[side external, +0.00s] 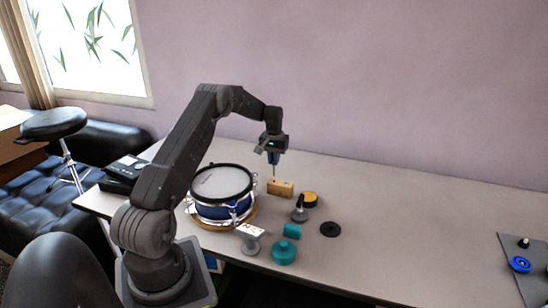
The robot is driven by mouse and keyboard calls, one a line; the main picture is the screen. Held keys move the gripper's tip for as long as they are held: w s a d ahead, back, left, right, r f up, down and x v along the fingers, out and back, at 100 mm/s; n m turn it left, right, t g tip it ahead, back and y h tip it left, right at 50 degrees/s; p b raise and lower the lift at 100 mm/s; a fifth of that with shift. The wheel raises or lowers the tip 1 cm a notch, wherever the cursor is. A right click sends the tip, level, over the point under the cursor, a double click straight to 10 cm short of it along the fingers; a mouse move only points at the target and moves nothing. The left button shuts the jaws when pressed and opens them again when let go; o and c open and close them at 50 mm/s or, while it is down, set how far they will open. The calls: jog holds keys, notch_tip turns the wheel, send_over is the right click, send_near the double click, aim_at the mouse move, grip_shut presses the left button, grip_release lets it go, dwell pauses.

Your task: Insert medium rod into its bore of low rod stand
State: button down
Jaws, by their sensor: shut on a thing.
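My gripper (273,158) points down above the low rod stand and is shut on the medium rod. The rod (274,171) is a thin, pale tan piece that hangs about upright below the fingers. The low rod stand (281,188) is a small wooden block on the table, just under the gripper. The rod's lower end meets the left part of the block in the picture. I cannot tell whether it is in a bore, resting on the top or behind the block. The bores are too small to make out.
A blue drum (223,192) stands close left of the stand. A yellow-topped round piece (310,198), a grey knobbed piece (299,212), a black disc (330,229), teal pieces (284,252) and a white-topped piece (250,236) lie nearby. The table's right middle is clear.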

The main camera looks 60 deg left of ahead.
jog(key=shift+f, duration=3.05)
jog(key=c, duration=1.1)
grip_release()
jog(key=shift+c, duration=0.2)
notch_tip(320, 180, up, 14)
jog(key=shift+f, duration=0.1)
